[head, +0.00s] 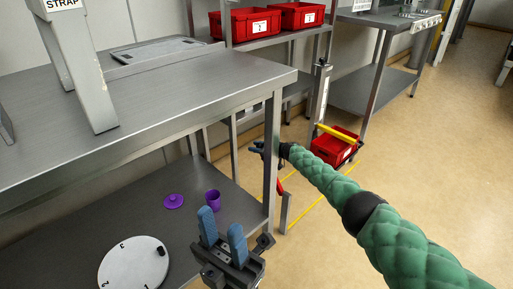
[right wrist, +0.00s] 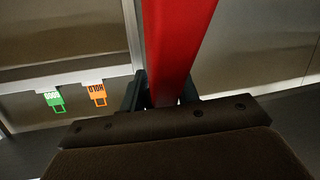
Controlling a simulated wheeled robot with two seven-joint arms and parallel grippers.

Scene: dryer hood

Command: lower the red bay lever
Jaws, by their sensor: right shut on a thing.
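The red bay lever (right wrist: 182,40) runs as a long red bar from the top of the right wrist view down between my right gripper's fingers. My right gripper (right wrist: 164,92) is shut on it, with one dark finger on each side. In the head view my right gripper (head: 257,148) is beside the table's front leg, and a small red piece (head: 280,187) shows just below it; most of the lever is hidden there. My left gripper (head: 221,226) is open and empty, its two blue fingers apart, in front of the lower shelf.
A steel table (head: 160,100) with a lower shelf (head: 130,228) stands at left. The shelf holds a purple cup (head: 213,200), a purple lid (head: 173,201) and a white dial (head: 133,264). A red bin (head: 335,148) sits within yellow floor lines. Green (right wrist: 54,100) and orange HOLD (right wrist: 97,94) tags hang nearby.

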